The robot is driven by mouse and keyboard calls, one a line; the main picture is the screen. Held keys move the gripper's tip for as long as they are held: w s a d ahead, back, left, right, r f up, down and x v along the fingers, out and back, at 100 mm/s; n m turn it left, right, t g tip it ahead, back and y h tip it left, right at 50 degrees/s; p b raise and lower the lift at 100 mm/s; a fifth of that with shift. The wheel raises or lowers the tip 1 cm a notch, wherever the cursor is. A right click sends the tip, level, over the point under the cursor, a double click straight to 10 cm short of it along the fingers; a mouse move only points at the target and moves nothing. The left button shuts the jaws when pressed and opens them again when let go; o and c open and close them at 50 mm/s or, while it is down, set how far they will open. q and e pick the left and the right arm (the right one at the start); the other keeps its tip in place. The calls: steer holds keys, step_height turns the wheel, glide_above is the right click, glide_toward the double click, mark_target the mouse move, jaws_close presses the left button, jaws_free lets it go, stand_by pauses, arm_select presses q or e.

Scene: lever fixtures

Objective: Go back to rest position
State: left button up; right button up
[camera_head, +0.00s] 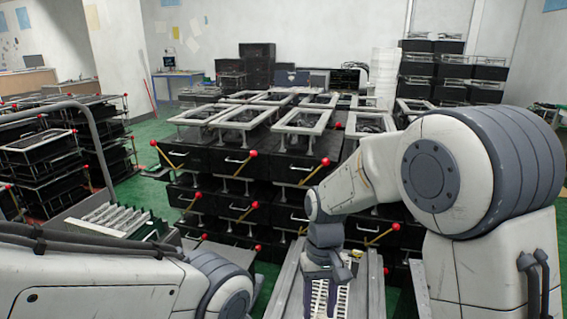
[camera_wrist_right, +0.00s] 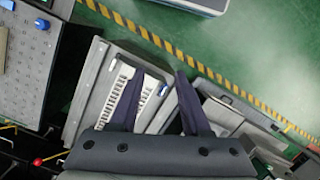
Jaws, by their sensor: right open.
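My right gripper (camera_head: 322,290) points down near the bottom middle of the head view, above a grey fixture with a white slotted strip (camera_head: 318,298). In the right wrist view, its two dark fingers (camera_wrist_right: 159,76) are apart, with nothing held between them. Below the fingers lies a grey tray with white toothed strips (camera_wrist_right: 112,88). I cannot tell how far the fingertips are above it. My right arm comes in from the right, bent at the elbow. My left arm shows at the lower left of the head view; its gripper is out of view.
Stacked black boxes (camera_head: 205,160) with red-knobbed levers and grey frames stand ahead of me. More stacks (camera_head: 40,170) stand at the left, beside a curved rail (camera_head: 97,150). A yellow-black floor stripe (camera_wrist_right: 180,48) crosses green floor (camera_wrist_right: 262,45) beyond the tray.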

steer(key=s+a+r+n+t, duration=0.1)
steer(key=s+r+n, duration=0.2)
steer(key=s, duration=0.6)
steer(key=s+a+r+n+t, duration=0.1)
steer(key=s+a+r+n, duration=0.15)
steer(key=s, duration=0.75)
arm_select(q)
step_height(320, 180, up, 14)
steer(key=p, duration=1.4)
arm_select(e)
step_height(320, 180, up, 13)
steer(key=shift+w+d+r+y, duration=0.15)
steer(key=shift+w+d+y, duration=0.2)
steer(key=shift+w+y, duration=0.05)
